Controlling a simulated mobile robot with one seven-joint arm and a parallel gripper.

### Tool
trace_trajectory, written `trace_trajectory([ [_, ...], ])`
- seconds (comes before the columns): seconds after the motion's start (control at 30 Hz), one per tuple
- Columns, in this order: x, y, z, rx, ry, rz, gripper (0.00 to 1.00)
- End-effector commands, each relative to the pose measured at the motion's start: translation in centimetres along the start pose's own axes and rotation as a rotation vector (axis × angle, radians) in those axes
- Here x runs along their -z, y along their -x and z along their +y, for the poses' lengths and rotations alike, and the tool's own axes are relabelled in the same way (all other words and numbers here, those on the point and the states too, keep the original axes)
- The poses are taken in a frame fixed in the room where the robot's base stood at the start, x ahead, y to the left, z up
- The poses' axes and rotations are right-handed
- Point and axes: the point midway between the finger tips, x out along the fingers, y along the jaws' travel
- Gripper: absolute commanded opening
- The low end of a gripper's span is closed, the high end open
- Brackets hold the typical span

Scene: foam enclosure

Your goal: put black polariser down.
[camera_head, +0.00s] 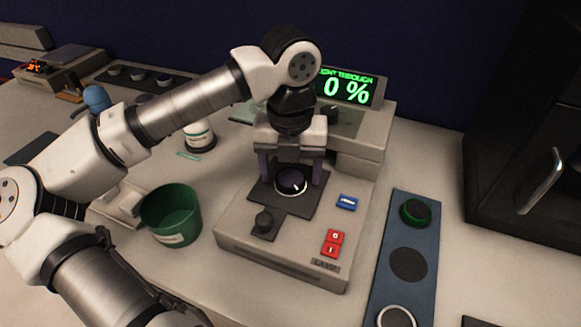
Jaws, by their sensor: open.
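The black polariser (291,183) looks like a dark round disc with a pale rim and a small white mark. It lies on the dark square stage (301,208) of the lamp instrument (285,258). My gripper (290,175) points straight down over the stage with its two fingers apart, one on each side of the disc. The fingers look clear of the disc's rim, though small contact is hard to judge. The display (346,88) behind reads "0 %" in green.
A blue strip (397,255) at right carries a green-rimmed disc (416,212), a dark round spot (408,264) and a pale-rimmed disc (397,317). A green tub (171,215) stands left of the instrument. A black cabinet (530,130) is at far right.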

Motion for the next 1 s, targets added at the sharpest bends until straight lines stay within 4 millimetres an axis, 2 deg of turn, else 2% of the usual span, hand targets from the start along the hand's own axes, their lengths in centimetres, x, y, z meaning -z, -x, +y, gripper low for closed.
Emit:
trace_trajectory([
  [0.23,-0.1,1.1,0.0,-0.002,0.001,-0.003,0.71],
  [0.6,-0.1,9.0,0.0,-0.002,0.002,-0.003,0.71],
  [0.7,-0.1,10.6,0.0,-0.001,0.003,-0.002,0.71],
  [0.83,0.0,11.8,0.0,-0.001,0.0,-0.001,0.71],
  [1.0,0.0,12.3,0.0,0.0,-0.001,0.0,0.71],
])
